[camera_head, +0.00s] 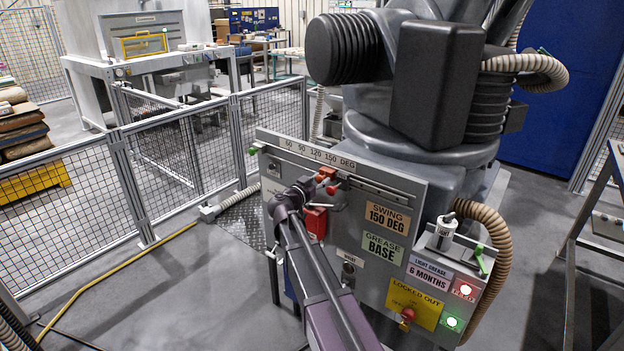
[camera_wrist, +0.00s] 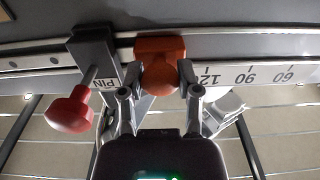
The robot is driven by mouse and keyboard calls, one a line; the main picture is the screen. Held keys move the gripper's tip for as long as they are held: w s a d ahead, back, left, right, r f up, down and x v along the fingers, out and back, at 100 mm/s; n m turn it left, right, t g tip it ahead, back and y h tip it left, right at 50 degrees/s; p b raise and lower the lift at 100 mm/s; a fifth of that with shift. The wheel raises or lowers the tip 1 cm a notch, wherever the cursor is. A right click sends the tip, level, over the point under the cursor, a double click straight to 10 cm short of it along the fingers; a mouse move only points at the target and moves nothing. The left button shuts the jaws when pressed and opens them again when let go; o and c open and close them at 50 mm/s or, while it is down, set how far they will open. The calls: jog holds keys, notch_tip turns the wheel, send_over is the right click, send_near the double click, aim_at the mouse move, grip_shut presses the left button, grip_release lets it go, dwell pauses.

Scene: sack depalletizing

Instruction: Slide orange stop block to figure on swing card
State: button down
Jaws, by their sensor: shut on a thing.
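The orange stop block (camera_head: 326,173) sits on the rail below the degree scale (camera_head: 318,153) on the grey panel. My gripper (camera_head: 312,187) reaches it from the left. In the wrist view my gripper (camera_wrist: 158,92) is shut on the orange block (camera_wrist: 160,65), a finger on each side. There the scale (camera_wrist: 250,75) is upside down. The block is just beyond 120, on the side away from 90; the 150 mark is not visible. The swing card (camera_head: 388,216) reads 150 DEG. A red pin knob (camera_wrist: 68,110) is left of the block.
A red box (camera_head: 316,222) is on the panel below the rail. A grease card (camera_head: 382,248), a yellow locked-out plate (camera_head: 413,303) and lit lamps are lower right. The large grey machine (camera_head: 420,90) stands behind the panel. Mesh fencing (camera_head: 190,150) is at left.

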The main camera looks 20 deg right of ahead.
jog(key=shift+s+d, duration=0.25)
jog(key=shift+c, duration=1.5)
grip_release()
jog(key=shift+d, duration=0.1)
jog(key=shift+a, duration=0.25)
jog(key=shift+a, duration=0.1)
jog(key=v, duration=1.1)
jog(key=shift+s+a, duration=0.2)
jog(key=shift+a, duration=0.05)
